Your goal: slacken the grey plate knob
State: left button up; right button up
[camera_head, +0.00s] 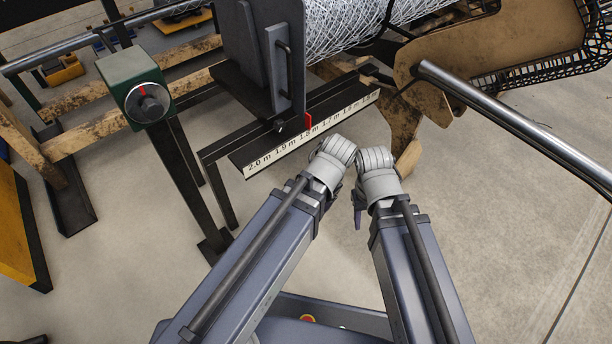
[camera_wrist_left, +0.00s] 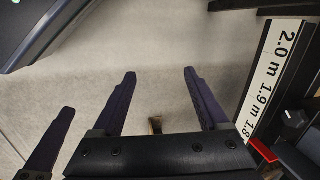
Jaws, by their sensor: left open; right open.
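A small dark grey knob (camera_head: 280,127) sits at the foot of the grey upright plate (camera_head: 264,50), just above the white length scale (camera_head: 310,136) and left of its red pointer (camera_head: 308,122). In the left wrist view the knob (camera_wrist_left: 293,119) is at the right edge, with a light mark on its top. My left gripper (camera_wrist_left: 159,73) is open and empty, well left of the knob and apart from it. My right gripper (camera_head: 358,208) is open, beside my left wrist; its fingers are mostly hidden by the wrist. A third dark finger in the left wrist view looks like the right gripper's.
A green box (camera_head: 128,78) with a larger dial knob (camera_head: 148,103) stands on a post at the left. A roll of wire mesh (camera_head: 340,25) lies behind the plate. A steel bar (camera_head: 510,125) slants across the right. The concrete floor at lower right is clear.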

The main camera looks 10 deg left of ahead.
pick_arm(q)
jog(key=w+a+f+m+t+y+b, duration=0.2)
jog(key=w+a+m+b, duration=0.15)
jog(key=w, duration=0.25)
jog(key=m+t+y+b, duration=0.5)
jog(key=m+t+y, duration=0.1)
jog(key=m, duration=1)
send_near(282, 126)
jog(key=x, duration=0.3)
jog(key=shift+b+x, duration=1.4)
jog(key=shift+x, duration=2.6)
grip_shut()
